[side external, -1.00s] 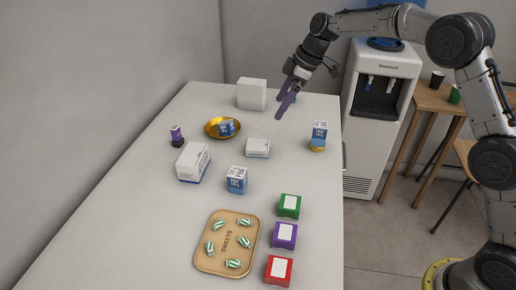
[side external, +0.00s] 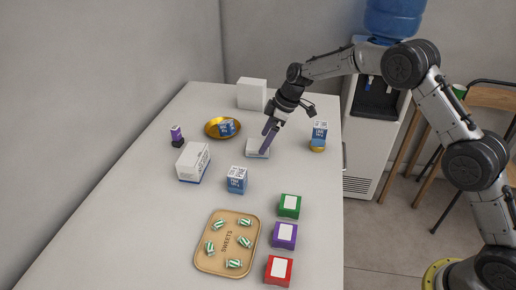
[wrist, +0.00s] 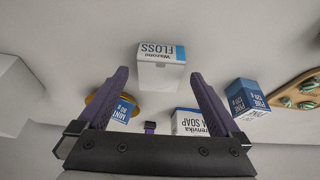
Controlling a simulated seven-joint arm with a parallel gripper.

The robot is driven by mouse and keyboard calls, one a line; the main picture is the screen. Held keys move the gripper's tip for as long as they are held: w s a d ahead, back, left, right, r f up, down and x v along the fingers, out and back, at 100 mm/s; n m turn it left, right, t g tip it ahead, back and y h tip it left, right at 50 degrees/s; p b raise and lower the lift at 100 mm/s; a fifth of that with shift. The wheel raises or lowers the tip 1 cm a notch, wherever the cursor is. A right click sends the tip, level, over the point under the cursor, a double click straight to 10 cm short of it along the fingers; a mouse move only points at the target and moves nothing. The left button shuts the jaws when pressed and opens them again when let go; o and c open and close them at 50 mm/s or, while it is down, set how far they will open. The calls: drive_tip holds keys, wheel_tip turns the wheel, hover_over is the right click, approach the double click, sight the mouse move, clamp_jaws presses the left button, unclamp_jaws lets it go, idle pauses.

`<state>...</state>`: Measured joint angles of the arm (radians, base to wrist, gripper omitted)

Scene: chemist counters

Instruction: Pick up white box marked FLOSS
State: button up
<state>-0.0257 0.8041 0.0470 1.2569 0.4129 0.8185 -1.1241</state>
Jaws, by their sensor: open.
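The white box marked FLOSS (wrist: 160,72) has a blue band and lies ahead of and between my fingertips in the wrist view. In the side external view the white box (side external: 252,149) sits on the counter, partly covered by my fingers. My gripper (side external: 267,143) is open with purple fingers, pointing down at the box. In the wrist view my gripper (wrist: 159,76) has one finger towards each side of the box, with nothing held. I cannot tell the exact gap between fingertips and box.
A gold dish (side external: 212,134) with a blue box, a white soap box (side external: 190,165) and a blue box (side external: 237,181) stand nearby. Another blue box (side external: 320,131) is on a gold stand. A sweets tray (side external: 207,262) and coloured boxes (side external: 284,236) are nearer the front.

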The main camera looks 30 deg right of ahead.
drive_tip(key=shift+x, duration=1.2)
drive_tip(key=c, duration=1.3)
drive_tip(key=shift+r, duration=0.1)
